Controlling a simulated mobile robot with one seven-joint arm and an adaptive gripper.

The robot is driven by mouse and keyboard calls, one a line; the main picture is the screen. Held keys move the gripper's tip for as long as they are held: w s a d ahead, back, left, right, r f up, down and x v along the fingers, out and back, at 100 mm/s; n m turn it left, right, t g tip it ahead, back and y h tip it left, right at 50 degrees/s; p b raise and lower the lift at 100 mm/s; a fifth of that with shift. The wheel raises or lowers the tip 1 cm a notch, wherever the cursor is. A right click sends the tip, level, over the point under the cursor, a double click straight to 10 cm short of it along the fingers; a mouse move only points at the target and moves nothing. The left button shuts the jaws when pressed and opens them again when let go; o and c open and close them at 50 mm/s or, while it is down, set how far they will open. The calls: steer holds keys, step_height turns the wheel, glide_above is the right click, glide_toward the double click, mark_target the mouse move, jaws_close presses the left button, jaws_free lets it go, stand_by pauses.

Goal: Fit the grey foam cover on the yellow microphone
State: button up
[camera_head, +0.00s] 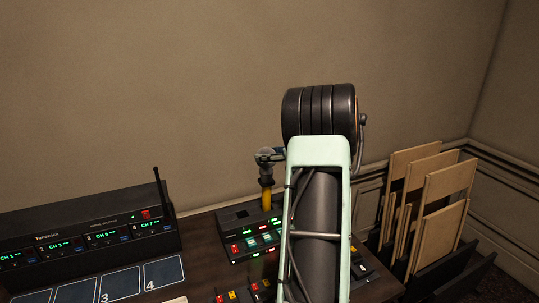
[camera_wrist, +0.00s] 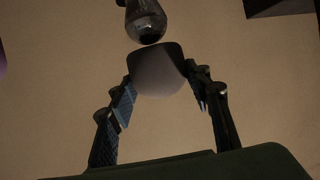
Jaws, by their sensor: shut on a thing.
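The yellow microphone (camera_head: 267,198) stands upright at the back of the desk, with a dark grey head on top. My gripper (camera_head: 271,154) is just above that head. It is shut on the grey foam cover (camera_head: 264,153), a small rounded grey shape. In the wrist view, the cover (camera_wrist: 160,72) sits between the two fingers of my gripper (camera_wrist: 162,95). A grey bulb with a dark end, which looks like the microphone head (camera_wrist: 147,20), lies close beyond the cover. I cannot tell whether they touch. My arm hides part of the desk in the head view.
A mixer (camera_head: 250,236) with lit buttons surrounds the microphone's base area. A dark receiver rack (camera_head: 85,232) with an upright antenna (camera_head: 161,190) stands at left. Numbered blue pads (camera_head: 120,283) lie in front of it. Wooden panels (camera_head: 440,190) stand in a rack at right.

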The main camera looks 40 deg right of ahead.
mark_target(270, 169)
steer(key=shift+f+b, duration=0.95)
steer(key=shift+f, duration=1.75)
steer(key=o, duration=0.8)
steer(key=shift+o, duration=0.2)
steer(key=o, duration=0.4)
steer(key=shift+c, duration=0.2)
steer(key=shift+s+r, duration=0.1)
steer(key=p+v, duration=0.4)
steer(key=v, duration=0.3)
